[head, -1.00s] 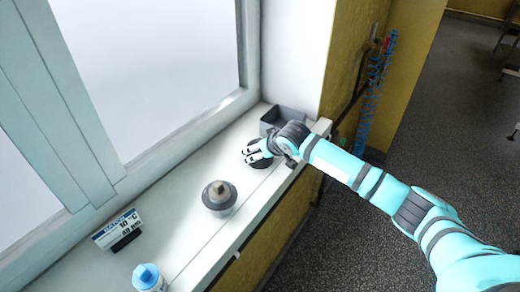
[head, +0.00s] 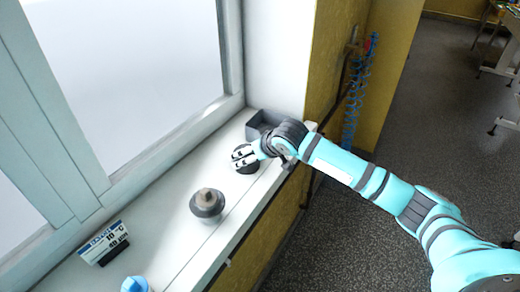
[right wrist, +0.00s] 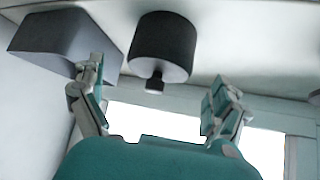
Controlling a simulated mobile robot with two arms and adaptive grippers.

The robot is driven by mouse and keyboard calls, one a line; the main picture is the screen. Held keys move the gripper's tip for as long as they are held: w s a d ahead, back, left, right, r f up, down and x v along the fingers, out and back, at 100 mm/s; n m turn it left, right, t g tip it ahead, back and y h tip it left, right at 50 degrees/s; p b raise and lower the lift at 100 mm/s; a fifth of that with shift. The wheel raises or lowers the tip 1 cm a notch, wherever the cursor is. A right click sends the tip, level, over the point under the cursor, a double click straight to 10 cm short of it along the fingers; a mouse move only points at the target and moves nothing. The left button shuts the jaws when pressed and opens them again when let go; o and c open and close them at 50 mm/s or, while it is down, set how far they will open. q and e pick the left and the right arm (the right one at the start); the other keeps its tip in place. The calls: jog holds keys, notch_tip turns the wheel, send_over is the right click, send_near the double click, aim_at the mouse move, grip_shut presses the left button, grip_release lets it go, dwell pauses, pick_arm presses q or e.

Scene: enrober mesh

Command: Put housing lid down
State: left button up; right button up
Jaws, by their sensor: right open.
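The housing lid, a dark round piece with a small knob, sits on the white windowsill in the head view (head: 246,169). In the right wrist view the lid (right wrist: 165,42) is a dark cylinder with its knob facing the gripper. My right gripper (head: 238,157) is over the lid, and its fingers hide part of it. In the right wrist view the gripper (right wrist: 158,100) is open, with fingers spread and a visible gap to the lid. A grey round part with a tan cone-like top (head: 207,203) stands nearer on the sill. My left gripper is not in view.
A grey open box (head: 257,124) stands at the sill's far end, close to the lid; it also shows in the right wrist view (right wrist: 55,38). A small display sign (head: 103,243) and a blue-capped bottle (head: 135,285) are nearer. The window borders the sill (head: 160,240).

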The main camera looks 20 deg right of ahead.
jog(key=v, duration=0.7)
